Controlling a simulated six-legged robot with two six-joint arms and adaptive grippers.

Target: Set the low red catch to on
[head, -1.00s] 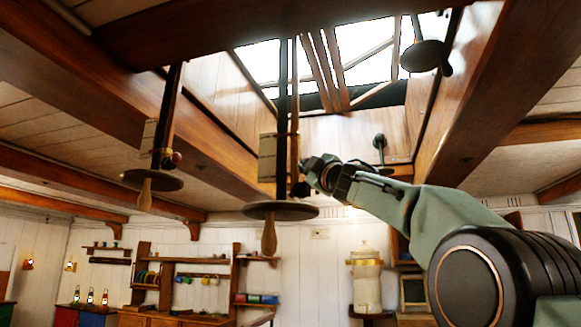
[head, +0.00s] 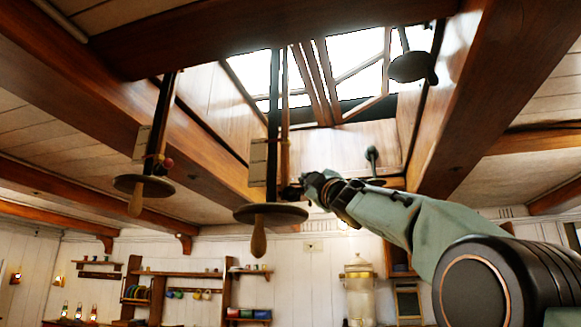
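A red knob (head: 168,163), which may be the red catch, sits on the left hanging rod just above its round dark plate (head: 130,182). A similar, darker knob (head: 291,193) sits low on the middle hanging rod (head: 273,130), above that rod's round plate (head: 257,214). My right gripper (head: 306,186) reaches in from the right and is right beside this darker knob. I cannot tell whether they touch. The fingers are small and dark, and their opening cannot be made out. My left gripper is out of view.
Wooden handles (head: 258,240) hang below the plates. Pale tags (head: 258,162) are fixed to the rods. Above are a bright skylight (head: 345,75) and heavy wooden beams (head: 500,90). Another dark round plate (head: 412,67) hangs at the upper right. Shelves (head: 183,274) stand at the back wall.

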